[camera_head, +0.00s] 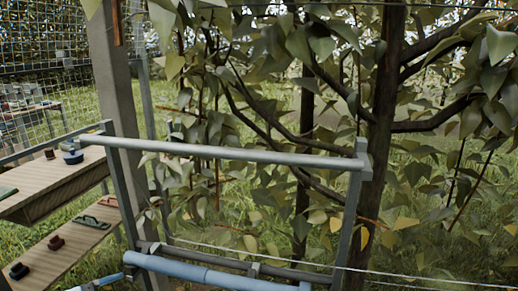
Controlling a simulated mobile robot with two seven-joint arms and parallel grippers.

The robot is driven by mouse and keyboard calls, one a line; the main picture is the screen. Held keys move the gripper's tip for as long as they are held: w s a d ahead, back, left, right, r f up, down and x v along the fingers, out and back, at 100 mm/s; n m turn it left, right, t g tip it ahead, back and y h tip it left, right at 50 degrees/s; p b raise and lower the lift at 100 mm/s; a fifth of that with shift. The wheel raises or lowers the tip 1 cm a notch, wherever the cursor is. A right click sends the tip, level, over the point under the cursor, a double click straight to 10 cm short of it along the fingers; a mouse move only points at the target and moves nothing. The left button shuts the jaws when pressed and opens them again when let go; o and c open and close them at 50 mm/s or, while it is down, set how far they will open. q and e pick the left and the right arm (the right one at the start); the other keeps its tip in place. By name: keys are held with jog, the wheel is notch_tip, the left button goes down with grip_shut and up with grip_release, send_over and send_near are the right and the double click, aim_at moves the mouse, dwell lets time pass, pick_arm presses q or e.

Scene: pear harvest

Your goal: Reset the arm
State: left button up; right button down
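Neither of my grippers shows in the head view, and I cannot make out any arm for certain. A pear tree with a dark trunk (383,130) and broad green leaves fills the middle and right. A few yellowish shapes hang among the lower leaves. I cannot make out a clear pear.
A grey metal rail frame (235,152) stands in front of the tree, with a thick blue tube (215,274) low across it. Two wooden shelves (60,172) with small tools stand at left beside a post (113,80). A thin wire crosses low. Grass lies behind.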

pick_arm(q)
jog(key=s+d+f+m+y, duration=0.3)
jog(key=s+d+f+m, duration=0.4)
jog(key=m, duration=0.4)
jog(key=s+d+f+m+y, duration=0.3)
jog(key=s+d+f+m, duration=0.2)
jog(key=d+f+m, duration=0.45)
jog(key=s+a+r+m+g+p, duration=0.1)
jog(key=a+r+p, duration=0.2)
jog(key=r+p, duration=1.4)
jog(key=p, duration=1.1)
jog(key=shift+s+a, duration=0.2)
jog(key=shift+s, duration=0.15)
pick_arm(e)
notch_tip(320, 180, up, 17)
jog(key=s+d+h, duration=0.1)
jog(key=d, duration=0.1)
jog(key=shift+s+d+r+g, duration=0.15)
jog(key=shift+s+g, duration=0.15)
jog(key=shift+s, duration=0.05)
